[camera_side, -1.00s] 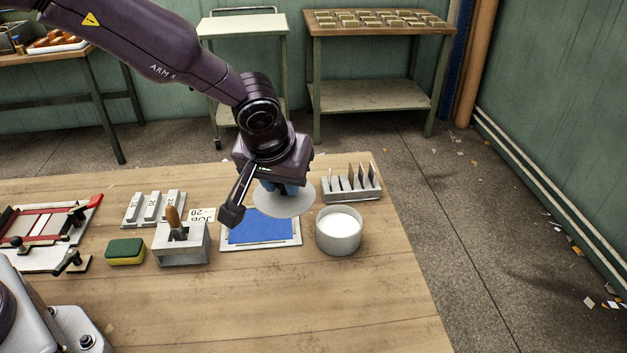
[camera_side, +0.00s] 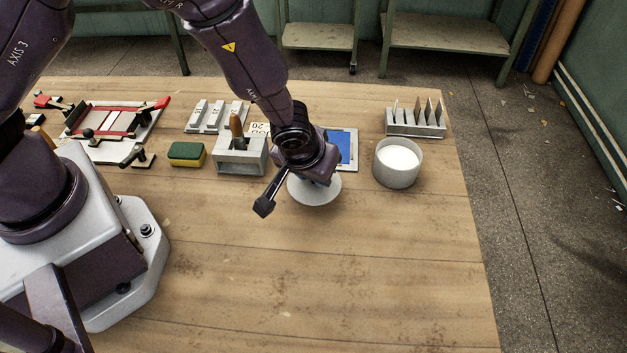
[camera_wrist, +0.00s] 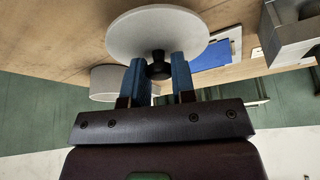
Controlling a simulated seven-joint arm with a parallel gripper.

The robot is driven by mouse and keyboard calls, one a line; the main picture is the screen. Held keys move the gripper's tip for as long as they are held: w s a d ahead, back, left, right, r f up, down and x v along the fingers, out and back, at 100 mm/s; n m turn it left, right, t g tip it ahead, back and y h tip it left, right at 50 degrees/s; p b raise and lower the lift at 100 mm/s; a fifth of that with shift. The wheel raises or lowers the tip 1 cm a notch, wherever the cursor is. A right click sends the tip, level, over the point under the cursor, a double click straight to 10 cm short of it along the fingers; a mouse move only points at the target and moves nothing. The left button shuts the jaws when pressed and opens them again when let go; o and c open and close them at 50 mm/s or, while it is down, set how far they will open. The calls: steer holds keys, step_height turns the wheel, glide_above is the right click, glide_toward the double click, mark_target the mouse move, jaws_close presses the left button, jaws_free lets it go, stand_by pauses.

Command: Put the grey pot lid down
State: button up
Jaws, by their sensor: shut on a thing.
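The grey pot lid (camera_side: 315,191) is a round pale disc with a black knob, held by my gripper in front of the blue pad. In the wrist view the lid (camera_wrist: 150,30) has its knob between the two blue fingers of my gripper (camera_wrist: 158,68), which is shut on it. In the side view my gripper (camera_side: 316,179) is mostly hidden behind my wrist. The lid is over bare wood; I cannot tell how high. The grey pot (camera_side: 396,171), open and white inside, stands to the right of the lid, apart from it.
A blue pad on a board (camera_side: 346,150) lies just behind the lid. A grey block with a wooden-handled tool (camera_side: 240,158) and a sponge (camera_side: 187,154) are to the left. A slotted rack (camera_side: 415,124) stands behind the pot. The table front is clear.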

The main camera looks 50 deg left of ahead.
steer(key=shift+f, duration=1.5)
steer(key=shift+f, duration=0.1)
steer(key=o, duration=0.9)
steer(key=v, duration=1.2)
step_height(320, 180, up, 15)
steer(key=m+h, duration=0.2)
steer(key=h, duration=0.1)
glide_above(313, 183)
steer(key=s+a, duration=0.7)
steer(key=s, duration=0.2)
steer(key=s+a+r+m+t+y, duration=0.1)
steer(key=s+a+r+m, duration=0.1)
steer(key=s+a+r, duration=0.3)
steer(key=s+r, duration=0.2)
steer(key=s, duration=0.1)
steer(key=shift+s+a+r+m, duration=0.15)
steer(key=shift+a+r+m, duration=0.05)
steer(key=shift+m, duration=0.1)
